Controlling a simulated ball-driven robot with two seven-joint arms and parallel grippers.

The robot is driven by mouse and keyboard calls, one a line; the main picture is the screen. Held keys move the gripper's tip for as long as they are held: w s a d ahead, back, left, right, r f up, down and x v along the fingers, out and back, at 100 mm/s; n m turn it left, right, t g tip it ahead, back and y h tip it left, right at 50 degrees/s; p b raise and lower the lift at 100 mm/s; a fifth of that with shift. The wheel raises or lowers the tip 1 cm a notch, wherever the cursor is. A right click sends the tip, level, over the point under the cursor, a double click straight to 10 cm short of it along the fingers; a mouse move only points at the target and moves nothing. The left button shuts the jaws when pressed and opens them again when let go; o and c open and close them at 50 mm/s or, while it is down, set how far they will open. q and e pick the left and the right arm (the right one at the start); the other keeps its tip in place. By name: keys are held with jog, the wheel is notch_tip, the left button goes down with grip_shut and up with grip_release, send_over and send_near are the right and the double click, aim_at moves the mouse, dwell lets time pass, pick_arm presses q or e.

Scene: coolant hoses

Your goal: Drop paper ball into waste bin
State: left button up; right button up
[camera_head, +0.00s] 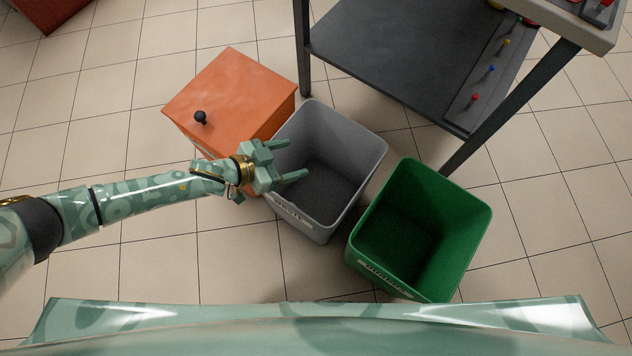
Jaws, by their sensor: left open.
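My left gripper (296,160) is open, its two fingers pointing right, above the left part of the grey bin (357,185). I see nothing between its fingers. The grey bin is open at the top and its dark floor looks empty. A green bin (467,240), also open and seemingly empty, stands to its right. Each bin has a label on its near side, too small to read. No paper ball is visible. My right gripper is not in view.
An orange lidded bin (235,85) with a black knob (200,117) stands left of the grey bin. A dark-legged table with a lower shelf (385,55) stands behind the bins. Small coloured items lie on the shelf's right side. Tiled floor (150,265) is clear at left.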

pick_arm(q)
jog(key=p+v, duration=0.3)
jog(key=v, duration=0.6)
jog(key=shift+s+a+r, duration=0.15)
jog(key=shift+a, duration=0.2)
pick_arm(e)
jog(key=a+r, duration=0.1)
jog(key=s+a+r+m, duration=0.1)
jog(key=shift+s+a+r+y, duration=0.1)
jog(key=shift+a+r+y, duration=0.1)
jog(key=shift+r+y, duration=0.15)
